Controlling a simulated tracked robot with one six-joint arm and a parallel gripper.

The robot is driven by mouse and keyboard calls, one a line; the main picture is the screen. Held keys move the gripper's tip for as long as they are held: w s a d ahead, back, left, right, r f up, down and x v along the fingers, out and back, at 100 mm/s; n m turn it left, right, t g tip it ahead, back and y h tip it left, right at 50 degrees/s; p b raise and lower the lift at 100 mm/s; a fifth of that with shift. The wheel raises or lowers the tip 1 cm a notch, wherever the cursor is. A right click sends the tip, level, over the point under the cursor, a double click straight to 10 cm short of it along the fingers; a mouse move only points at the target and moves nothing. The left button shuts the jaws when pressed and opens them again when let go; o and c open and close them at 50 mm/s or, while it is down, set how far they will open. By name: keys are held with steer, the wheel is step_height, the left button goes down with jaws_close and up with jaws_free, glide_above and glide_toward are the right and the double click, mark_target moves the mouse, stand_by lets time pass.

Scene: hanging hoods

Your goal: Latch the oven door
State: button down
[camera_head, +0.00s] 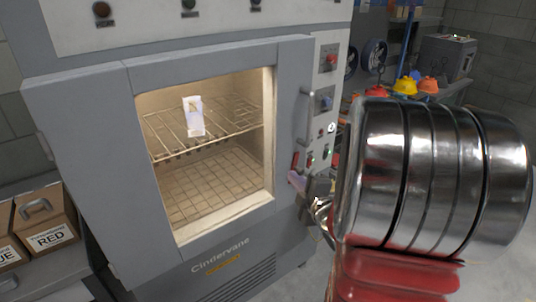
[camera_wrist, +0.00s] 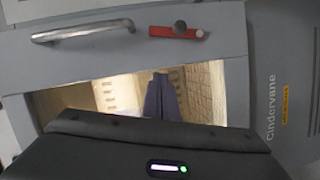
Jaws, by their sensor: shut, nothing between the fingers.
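The grey oven door (camera_head: 95,130) has a lit window and looks shut or nearly shut; I cannot tell whether a small gap is left. A red latch lever (camera_head: 295,160) sits below the upright door handle (camera_head: 307,115) on the door's right side. In the wrist view the red lever (camera_wrist: 172,32) lies in line with the handle (camera_wrist: 82,30), with a dark round knob on it.
A white packet (camera_head: 194,116) stands on the upper wire rack inside the oven. The control panel (camera_head: 326,100) is right of the door. Labelled boxes (camera_head: 45,218) sit on a bench at left. Coloured hoods (camera_head: 405,85) are at the back right. My arm fills the right side.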

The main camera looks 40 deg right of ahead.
mark_target(281, 158)
steer(key=shift+s+d+f+n+t+y, duration=0.15)
steer(key=shift+s+d+n+t, duration=0.15)
steer(key=shift+s+n+t, duration=0.15)
steer(key=shift+s+d+f+n+t+y, duration=0.1)
steer(key=shift+s+d+n+t+y, duration=0.05)
steer(key=shift+s+d+n+t, duration=0.3)
steer(key=shift+a, duration=0.15)
steer(key=x, duration=1)
steer(key=shift+d+f, duration=0.2)
steer(key=shift+d, duration=0.9)
steer(key=shift+d+f, duration=0.15)
steer(key=shift+d, duration=0.75)
steer(key=shift+a, duration=0.1)
steer(key=shift+w, duration=0.1)
